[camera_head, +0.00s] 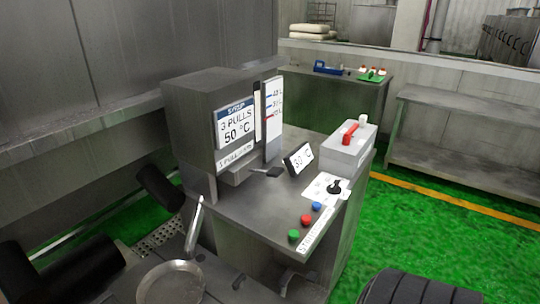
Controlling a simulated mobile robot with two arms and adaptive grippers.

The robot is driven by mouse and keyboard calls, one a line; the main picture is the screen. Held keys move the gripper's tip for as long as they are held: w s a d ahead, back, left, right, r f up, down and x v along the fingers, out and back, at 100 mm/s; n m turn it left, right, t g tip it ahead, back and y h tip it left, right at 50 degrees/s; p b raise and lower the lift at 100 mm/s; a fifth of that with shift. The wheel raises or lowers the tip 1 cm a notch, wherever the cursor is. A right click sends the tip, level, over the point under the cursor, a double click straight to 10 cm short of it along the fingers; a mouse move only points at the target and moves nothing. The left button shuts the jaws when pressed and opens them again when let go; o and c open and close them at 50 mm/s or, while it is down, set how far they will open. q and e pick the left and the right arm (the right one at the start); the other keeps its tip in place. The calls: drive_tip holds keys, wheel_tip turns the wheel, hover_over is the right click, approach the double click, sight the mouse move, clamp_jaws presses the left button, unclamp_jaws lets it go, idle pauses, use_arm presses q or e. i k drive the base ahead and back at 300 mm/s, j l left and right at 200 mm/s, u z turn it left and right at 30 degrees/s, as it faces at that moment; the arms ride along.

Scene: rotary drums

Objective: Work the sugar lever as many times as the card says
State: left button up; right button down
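A short dark lever-like piece (268,171) sticks out at the cabinet's foot. A white box (345,150) to its right carries a red-and-white handle (351,130). I cannot tell for sure which of these is the sugar lever. Neither of my grippers shows. The dark cylinders at left and the ribbed black shape at the bottom right show no fingers.
The steel counter (235,212) holds a small "30 °C" display (298,158), a black knob (334,187) on a white plate, and green, red and blue buttons (306,219). A round pan (172,284) sits at the bottom. Green floor (430,235) is open at right.

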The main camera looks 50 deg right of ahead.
sight(274, 171)
drive_tip(key=l+u, duration=0.1)
drive_tip(key=l, duration=0.4)
drive_tip(key=l+u, duration=0.1)
drive_tip(key=l, duration=0.4)
drive_tip(key=k+l+u, duration=0.1)
drive_tip(key=l, duration=0.4)
drive_tip(key=k+l+u, duration=0.1)
drive_tip(key=l, duration=0.35)
drive_tip(key=k+l+u, duration=0.1)
drive_tip(key=l, duration=0.4)
drive_tip(key=k+l+u, duration=0.1)
drive_tip(key=l, duration=0.35)
drive_tip(key=k+l+u, duration=0.1)
drive_tip(key=l, duration=0.4)
